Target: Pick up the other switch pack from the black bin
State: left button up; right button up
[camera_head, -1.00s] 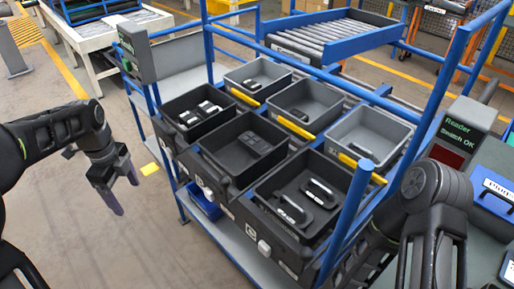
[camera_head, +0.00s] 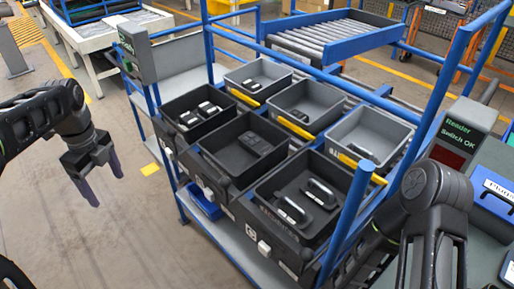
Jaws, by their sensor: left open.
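A dark switch pack (camera_head: 255,144) with raised buttons lies flat in the middle black bin (camera_head: 222,171) of the front row. The left black bin (camera_head: 170,127) holds two small dark parts (camera_head: 201,113) with pale patches, too small to identify surely. My left gripper (camera_head: 106,187) hangs open and empty over the floor, left of the rack and apart from the bins. My right arm (camera_head: 436,195) comes in at the lower right; its fingertips are out of the picture.
The right black bin holds handle-shaped parts (camera_head: 320,193). Grey bins (camera_head: 372,127) with yellow strips stand behind. Blue rack posts (camera_head: 345,225) rise around the bins.

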pick_arm(q)
jog(key=shift+f, duration=0.1)
jog(key=s+d+f+n+h, duration=0.1)
jog(key=d+f+n, duration=0.4)
jog(key=d+f, duration=0.6)
jog(key=s+d+f+n+h, duration=0.2)
jog(key=d+f+n, duration=0.3)
jog(key=f, duration=0.9)
jog(key=s+d+f+n, duration=0.6)
jog(key=s, duration=0.3)
jog(key=s+d+f+n+h, duration=0.1)
jog(key=s+d+f+n, duration=0.5)
jog(key=s, duration=0.3)
jog(key=shift+d+n+t, duration=0.3)
jog(key=shift+d+n, duration=0.3)
jog(key=shift+d, duration=0.2)
